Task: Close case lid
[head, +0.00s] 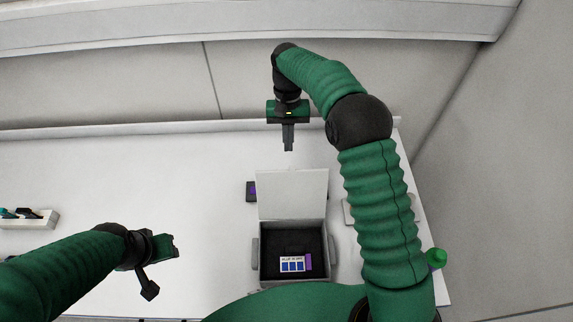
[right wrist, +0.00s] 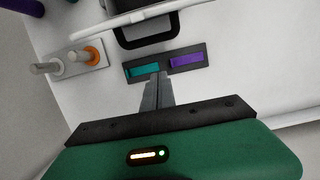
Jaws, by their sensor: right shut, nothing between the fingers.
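In the head view the grey case (head: 264,264) stands on the white bench with its lid (head: 292,196) open, raised at the back. Inside, a dark lining holds a small white-and-blue labelled item with a purple end (head: 293,264). My right gripper (head: 289,148) is shut and empty, just beyond the lid's far edge, apparently not touching it. Its closed fingers (right wrist: 159,90) also show in the right wrist view. A thin pale edge (right wrist: 128,22), probably the lid, lies past them there. My left gripper (head: 162,268) is left of the case, apart from it; its finger opening is unclear.
A dark holder with teal and purple pieces (right wrist: 165,62) lies behind the lid, partly hidden in the head view. A plate with orange and white pegs (right wrist: 76,57) stands nearby. A white rack (head: 30,219) is far left. Bench between is clear.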

